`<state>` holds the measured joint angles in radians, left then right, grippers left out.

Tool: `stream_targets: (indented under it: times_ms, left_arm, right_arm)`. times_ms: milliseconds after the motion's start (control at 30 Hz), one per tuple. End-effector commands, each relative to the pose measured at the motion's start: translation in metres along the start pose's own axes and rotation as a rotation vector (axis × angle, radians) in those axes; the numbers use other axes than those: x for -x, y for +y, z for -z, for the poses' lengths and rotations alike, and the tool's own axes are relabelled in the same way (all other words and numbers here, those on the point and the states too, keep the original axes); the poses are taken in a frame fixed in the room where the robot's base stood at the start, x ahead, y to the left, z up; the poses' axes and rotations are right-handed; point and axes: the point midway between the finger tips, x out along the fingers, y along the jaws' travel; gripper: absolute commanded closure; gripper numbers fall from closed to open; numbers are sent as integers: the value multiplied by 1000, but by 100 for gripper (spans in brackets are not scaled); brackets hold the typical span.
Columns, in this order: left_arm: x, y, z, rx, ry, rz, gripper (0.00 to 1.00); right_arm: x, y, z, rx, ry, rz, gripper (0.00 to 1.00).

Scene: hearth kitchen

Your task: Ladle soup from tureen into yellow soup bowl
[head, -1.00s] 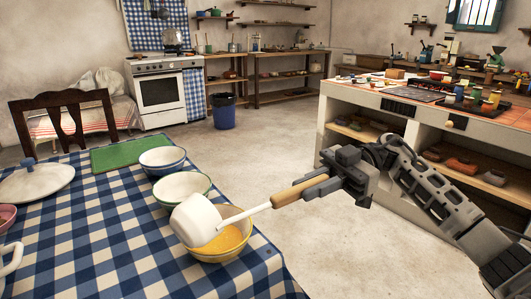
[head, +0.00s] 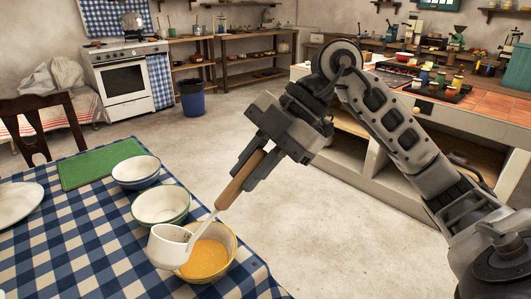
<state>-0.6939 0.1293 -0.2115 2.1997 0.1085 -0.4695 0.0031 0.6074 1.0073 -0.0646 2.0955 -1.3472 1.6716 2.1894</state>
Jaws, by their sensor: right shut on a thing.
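The yellow soup bowl (head: 228,268) stands on the checked tablecloth near the table's right edge, with orange soup (head: 205,258) in it. A white ladle (head: 168,248) with a wooden handle (head: 240,180) is tilted over the bowl's left side, its cup at or above the rim; I cannot tell whether it touches. My right gripper (head: 260,163) is shut on the handle, up and right of the bowl. The inside of the ladle's cup shows only in part. The tureen is not in view; a white lid (head: 18,203) lies at the left edge. My left gripper is not in view.
A green-rimmed bowl (head: 160,207) stands right behind the yellow one, and a blue bowl (head: 136,171) behind that. A green mat (head: 90,168) lies at the table's back. A wooden chair (head: 35,125) is behind the table. Open floor lies to the right.

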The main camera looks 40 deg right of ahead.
Motion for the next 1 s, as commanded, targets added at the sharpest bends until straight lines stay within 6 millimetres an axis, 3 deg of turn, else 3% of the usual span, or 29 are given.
stream_targets:
  times_ms: [33,500,633,1000]
  left_arm:
    - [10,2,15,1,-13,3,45]
    - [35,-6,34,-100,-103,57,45]
    - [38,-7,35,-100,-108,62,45]
    - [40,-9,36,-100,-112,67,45]
  right_arm:
    - [12,5,20,34,-53,-1,100]
    - [-9,-3,87,222,-476,-1,100]
    - [-14,-5,98,258,-564,-3,100]
    - [-1,0,102,244,-559,0,100]
